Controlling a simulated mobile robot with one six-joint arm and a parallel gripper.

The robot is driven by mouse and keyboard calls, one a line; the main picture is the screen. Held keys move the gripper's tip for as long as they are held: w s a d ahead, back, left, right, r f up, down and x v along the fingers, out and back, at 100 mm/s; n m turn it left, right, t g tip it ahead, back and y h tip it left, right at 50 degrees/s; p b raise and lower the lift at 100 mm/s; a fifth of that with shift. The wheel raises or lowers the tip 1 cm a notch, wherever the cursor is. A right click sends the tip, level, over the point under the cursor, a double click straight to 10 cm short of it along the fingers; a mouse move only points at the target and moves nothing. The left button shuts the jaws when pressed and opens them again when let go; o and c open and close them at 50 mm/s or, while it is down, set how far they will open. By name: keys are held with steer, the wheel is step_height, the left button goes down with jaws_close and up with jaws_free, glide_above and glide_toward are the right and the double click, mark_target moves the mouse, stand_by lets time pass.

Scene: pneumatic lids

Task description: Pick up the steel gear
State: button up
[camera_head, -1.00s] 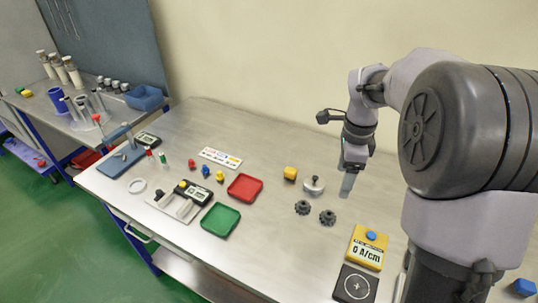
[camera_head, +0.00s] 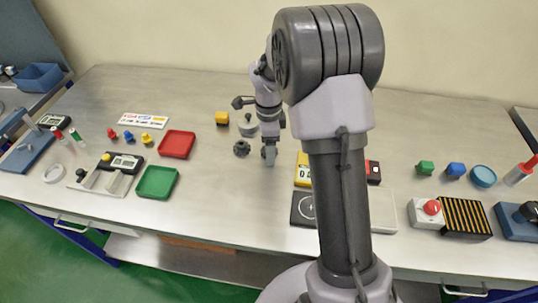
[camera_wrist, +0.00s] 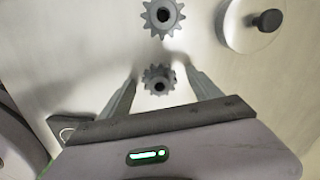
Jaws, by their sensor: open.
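Two dark grey toothed gears lie on the metal table. In the wrist view one gear (camera_wrist: 150,77) sits between the fingers of my open gripper, near their tips, with a gap on each side. The other gear (camera_wrist: 151,18) lies beyond the fingertips at the top edge. In the head view that other gear (camera_head: 242,148) shows just left of my gripper (camera_head: 268,156), which is low and hides the nearer gear. Both gears look alike, so I cannot tell by material which is the steel one.
A pale disc with a black knob (camera_wrist: 238,30) stands close by; it also shows in the head view (camera_head: 247,129). A red tray (camera_head: 177,145) and green tray (camera_head: 157,182) lie left. A black pad (camera_head: 302,208) is nearer.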

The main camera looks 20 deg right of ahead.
steer(key=shift+r, duration=0.1)
steer(key=shift+c, duration=0.2)
jaws_close()
